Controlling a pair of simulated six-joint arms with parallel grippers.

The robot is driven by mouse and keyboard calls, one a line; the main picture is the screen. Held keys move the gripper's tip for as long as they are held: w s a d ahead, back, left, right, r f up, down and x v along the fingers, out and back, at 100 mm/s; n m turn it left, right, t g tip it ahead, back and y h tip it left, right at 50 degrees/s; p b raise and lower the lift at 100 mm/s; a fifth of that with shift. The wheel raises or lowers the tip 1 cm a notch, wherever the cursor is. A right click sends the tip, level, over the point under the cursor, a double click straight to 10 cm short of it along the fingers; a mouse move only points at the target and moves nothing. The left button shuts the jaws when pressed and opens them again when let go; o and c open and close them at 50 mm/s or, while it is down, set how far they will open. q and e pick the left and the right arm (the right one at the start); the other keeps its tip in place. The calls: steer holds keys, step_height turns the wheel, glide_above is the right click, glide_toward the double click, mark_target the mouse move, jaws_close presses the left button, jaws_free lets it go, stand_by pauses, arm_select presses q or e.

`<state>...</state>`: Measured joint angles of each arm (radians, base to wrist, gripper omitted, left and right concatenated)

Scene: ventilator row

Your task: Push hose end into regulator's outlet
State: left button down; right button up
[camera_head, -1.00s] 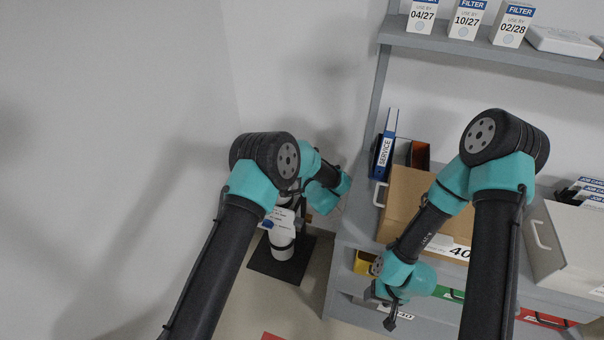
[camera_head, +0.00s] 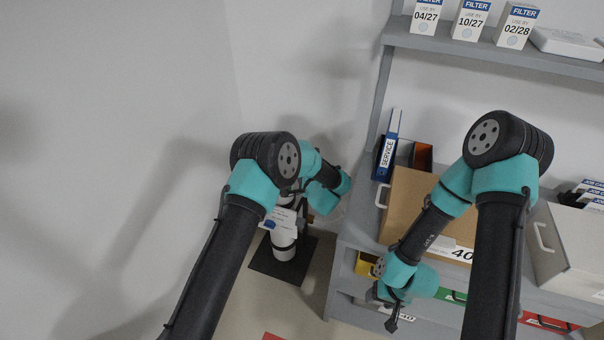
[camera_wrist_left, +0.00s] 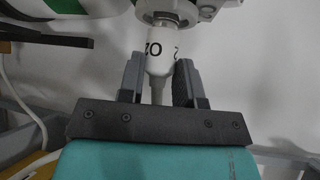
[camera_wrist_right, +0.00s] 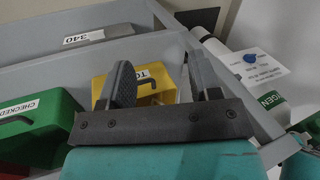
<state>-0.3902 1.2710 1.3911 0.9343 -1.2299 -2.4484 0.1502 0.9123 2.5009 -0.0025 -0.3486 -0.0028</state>
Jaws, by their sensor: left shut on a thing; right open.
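My left gripper (camera_wrist_left: 158,70) is shut on the hose end (camera_wrist_left: 160,62), a white sleeve with O2 lettering and a grey tail. The top of the hose end meets the round metal outlet of the regulator (camera_wrist_left: 168,18); I cannot tell how far inside it is. In the head view the left gripper and hose end are hidden behind my left arm. My right gripper (camera_head: 390,318) is open and empty in front of the shelf drawers, and it also shows in the right wrist view (camera_wrist_right: 158,80).
The white oxygen cylinder (camera_head: 284,246) stands on a dark base plate (camera_head: 265,262) by the wall. The grey shelf unit (camera_head: 345,265) is to its right. A cardboard box (camera_head: 404,195), blue binder (camera_head: 386,152) and yellow bin (camera_wrist_right: 145,85) sit there. Filter boxes (camera_head: 468,20) stand above.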

arm_select(q)
steer(key=shift+w+a+r, duration=0.1)
steer(key=shift+a, duration=0.05)
steer(key=c, duration=0.7)
jaws_free()
steer(key=shift+s, duration=0.2)
steer(key=v, duration=1.1)
steer(key=shift+s+d, duration=0.25)
steer(key=shift+s, duration=0.05)
